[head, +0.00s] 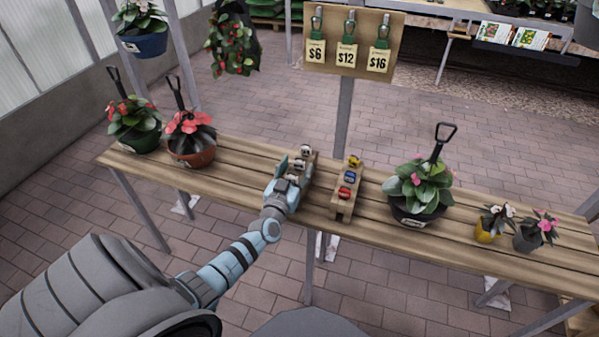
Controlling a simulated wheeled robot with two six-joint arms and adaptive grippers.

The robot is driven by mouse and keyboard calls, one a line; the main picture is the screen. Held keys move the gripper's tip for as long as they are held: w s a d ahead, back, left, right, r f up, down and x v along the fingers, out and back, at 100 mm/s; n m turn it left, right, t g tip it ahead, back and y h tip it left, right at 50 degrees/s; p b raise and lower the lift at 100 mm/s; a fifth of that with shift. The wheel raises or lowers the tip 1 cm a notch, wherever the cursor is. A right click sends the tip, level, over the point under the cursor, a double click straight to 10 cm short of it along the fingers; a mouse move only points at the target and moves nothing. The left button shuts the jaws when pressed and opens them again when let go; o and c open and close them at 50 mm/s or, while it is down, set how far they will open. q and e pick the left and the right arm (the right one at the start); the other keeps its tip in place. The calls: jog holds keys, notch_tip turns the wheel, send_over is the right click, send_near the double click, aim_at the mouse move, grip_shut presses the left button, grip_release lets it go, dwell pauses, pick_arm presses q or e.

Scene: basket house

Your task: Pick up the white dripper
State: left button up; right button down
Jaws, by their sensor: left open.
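Small white items that look like drippers sit in a row on a small wooden stand (314,158) on the slatted table. The far white dripper (305,150) shows most clearly; a second white one (299,163) is just nearer, close to my fingers. My left gripper (294,171) is open over the near end of this stand and hides part of it. I cannot tell whether a finger touches anything. My right gripper is not in view.
A second stand (345,205) with yellow, blue and red items is right of the gripper. Potted plants (420,190) stand at both sides of the wooden table (240,165). A price board (350,62) on a post rises behind the stands.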

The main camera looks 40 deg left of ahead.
pick_arm(q)
jog(key=shift+w+a+f, duration=0.1)
jog(key=shift+w+a, duration=0.05)
jog(key=shift+w, duration=0.3)
jog(key=shift+s, duration=0.1)
jog(key=c, duration=0.9)
jog(key=shift+o, duration=0.2)
